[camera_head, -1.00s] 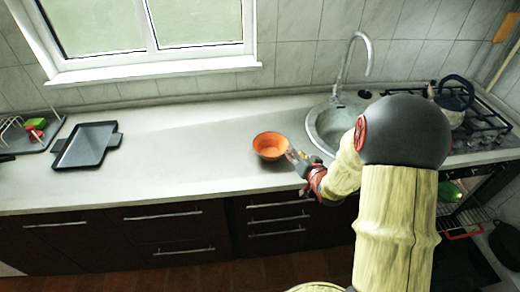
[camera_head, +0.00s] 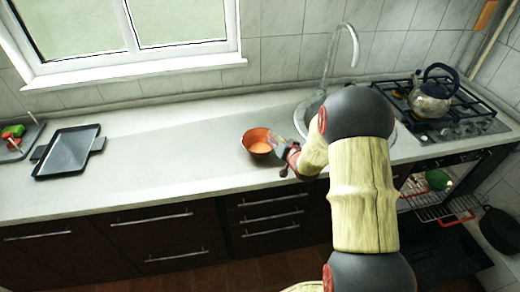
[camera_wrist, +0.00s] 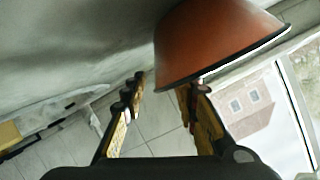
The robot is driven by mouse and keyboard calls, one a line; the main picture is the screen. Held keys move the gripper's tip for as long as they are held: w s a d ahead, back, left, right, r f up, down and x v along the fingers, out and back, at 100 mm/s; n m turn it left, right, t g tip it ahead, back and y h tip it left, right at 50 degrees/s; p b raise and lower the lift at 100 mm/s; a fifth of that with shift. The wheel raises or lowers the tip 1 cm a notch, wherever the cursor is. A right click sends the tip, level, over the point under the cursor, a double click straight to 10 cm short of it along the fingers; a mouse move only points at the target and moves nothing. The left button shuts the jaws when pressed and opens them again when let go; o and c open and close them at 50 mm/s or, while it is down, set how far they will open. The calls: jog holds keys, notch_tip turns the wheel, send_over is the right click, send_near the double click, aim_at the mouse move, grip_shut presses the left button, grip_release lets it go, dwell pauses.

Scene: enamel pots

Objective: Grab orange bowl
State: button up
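The orange bowl (camera_head: 254,145) with a dark rim stands on the counter, left of the sink. In the wrist view the bowl (camera_wrist: 212,42) fills the upper right, seen from its outer side. My gripper (camera_head: 279,143) is at the bowl's right edge. In the wrist view my gripper (camera_wrist: 165,90) is open, its two fingers clearly apart. The right finger's tip is partly hidden by the bowl's rim. I cannot tell whether it touches the bowl.
The counter (camera_head: 180,150) is clear left of the bowl. A dark tray (camera_head: 68,152) lies farther left. The sink (camera_head: 303,115), partly hidden by my arm, is on the right, with a kettle (camera_head: 431,98) on the stove beyond. A window stands behind.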

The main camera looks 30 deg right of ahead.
jog(key=shift+w+d+f, duration=0.1)
jog(key=shift+w, duration=0.45)
jog(key=shift+c, duration=0.6)
grip_shut()
